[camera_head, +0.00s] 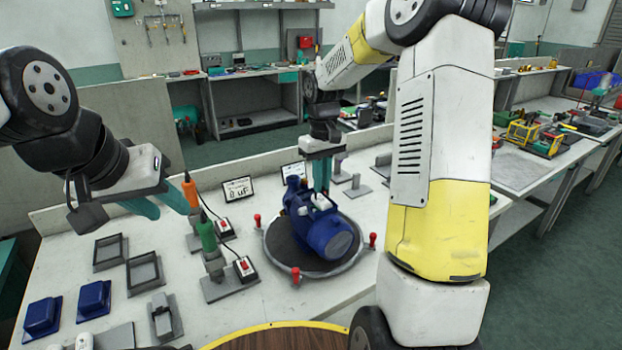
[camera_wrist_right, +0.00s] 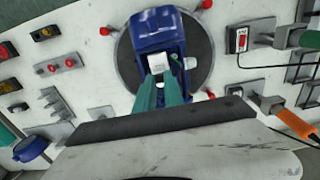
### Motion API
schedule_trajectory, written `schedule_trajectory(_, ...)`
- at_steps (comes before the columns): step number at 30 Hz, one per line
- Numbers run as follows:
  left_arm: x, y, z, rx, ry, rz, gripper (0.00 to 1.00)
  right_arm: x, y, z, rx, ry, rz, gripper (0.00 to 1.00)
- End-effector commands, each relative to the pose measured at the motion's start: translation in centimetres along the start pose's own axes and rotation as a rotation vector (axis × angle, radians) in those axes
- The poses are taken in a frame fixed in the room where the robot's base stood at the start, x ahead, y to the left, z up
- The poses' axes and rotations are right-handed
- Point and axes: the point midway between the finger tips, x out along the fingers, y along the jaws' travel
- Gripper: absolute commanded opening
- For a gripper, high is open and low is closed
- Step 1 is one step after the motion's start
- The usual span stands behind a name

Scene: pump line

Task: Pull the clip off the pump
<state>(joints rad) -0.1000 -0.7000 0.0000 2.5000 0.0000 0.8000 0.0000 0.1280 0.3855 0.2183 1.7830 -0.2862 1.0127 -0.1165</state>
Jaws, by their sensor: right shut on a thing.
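The blue pump (camera_head: 325,233) lies on a round dark turntable (camera_head: 275,243) on the bench. It also shows in the right wrist view (camera_wrist_right: 157,35), with white parts on its top. My right gripper (camera_head: 321,188) points down at the pump's far side. In the right wrist view my right gripper (camera_wrist_right: 160,78) is shut on a small white piece, apparently the clip (camera_wrist_right: 157,63), at the pump; the fingers hide part of it. I cannot tell whether the clip still touches the pump. My left gripper (camera_head: 158,207) is open and empty, left of the pump above the bench.
Red knobs (camera_head: 295,275) stand around the turntable. Grey trays (camera_head: 144,272) and blue parts (camera_head: 94,298) lie at the left. Small signs stand behind.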

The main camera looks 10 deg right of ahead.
Motion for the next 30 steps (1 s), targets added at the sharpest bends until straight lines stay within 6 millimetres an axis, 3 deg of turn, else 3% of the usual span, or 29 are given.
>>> schedule_trajectory(14, 0.0, 0.0, 0.0, 0.000, 0.000, 0.000, 0.36, -2.2, 0.0, 0.0, -0.001, 0.002, 0.000, 0.00)
schedule_trajectory(30, 0.0, 0.0, 0.0, 0.000, 0.000, 0.000, 0.36, -2.4, 0.0, 0.0, 0.000, 0.000, -0.001, 0.00)
